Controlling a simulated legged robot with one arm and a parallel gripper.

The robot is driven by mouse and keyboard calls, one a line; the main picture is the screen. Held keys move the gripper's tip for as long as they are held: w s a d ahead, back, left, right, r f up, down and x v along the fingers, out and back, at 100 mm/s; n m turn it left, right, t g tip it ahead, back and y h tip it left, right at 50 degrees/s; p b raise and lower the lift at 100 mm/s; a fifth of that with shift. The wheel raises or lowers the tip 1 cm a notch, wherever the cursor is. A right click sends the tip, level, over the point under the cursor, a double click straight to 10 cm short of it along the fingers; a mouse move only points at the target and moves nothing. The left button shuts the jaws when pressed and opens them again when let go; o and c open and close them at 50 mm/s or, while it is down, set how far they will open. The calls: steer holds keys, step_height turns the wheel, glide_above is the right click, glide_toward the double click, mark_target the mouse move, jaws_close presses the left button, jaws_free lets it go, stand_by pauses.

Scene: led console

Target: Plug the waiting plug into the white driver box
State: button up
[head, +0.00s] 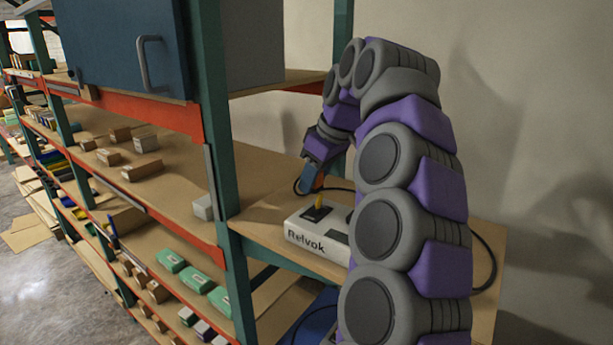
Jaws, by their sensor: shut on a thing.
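The white driver box (304,239), marked "Relvok", lies on the shelf board at the right, with dark square patches on its top. My gripper (315,184) points down just above the box's far left part. It is shut on a small orange-red piece that seems to be the plug; the jaws hide most of it. A small yellow piece (319,201) shows right below, over a dark patch on the box; I cannot tell whether it belongs to the plug or whether it touches the box. My arm hides the box's right end.
A black cable (487,262) curves over the board at the right, and cable also shows beside my gripper. A green shelf post (222,150) stands left of the box. Shelves with small cartons (142,170) and green boxes (193,277) extend left. A blue cabinet (125,45) sits above.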

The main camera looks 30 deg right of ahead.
steer(key=shift+s+d+f, duration=0.1)
steer(key=shift+s+d, duration=0.95)
steer(key=shift+s, duration=0.4)
steer(key=shift+s+d+f, duration=0.1)
steer(key=shift+s+d, duration=0.95)
steer(key=shift+s, duration=0.4)
steer(key=shift+s+d+f, duration=0.1)
steer(key=shift+s+d, duration=0.95)
steer(key=shift+s, duration=0.4)
steer(key=shift+p, duration=0.3)
steer(key=shift+f+b, duration=0.9)
steer(key=shift+f, duration=0.75)
stand_by(0.5)
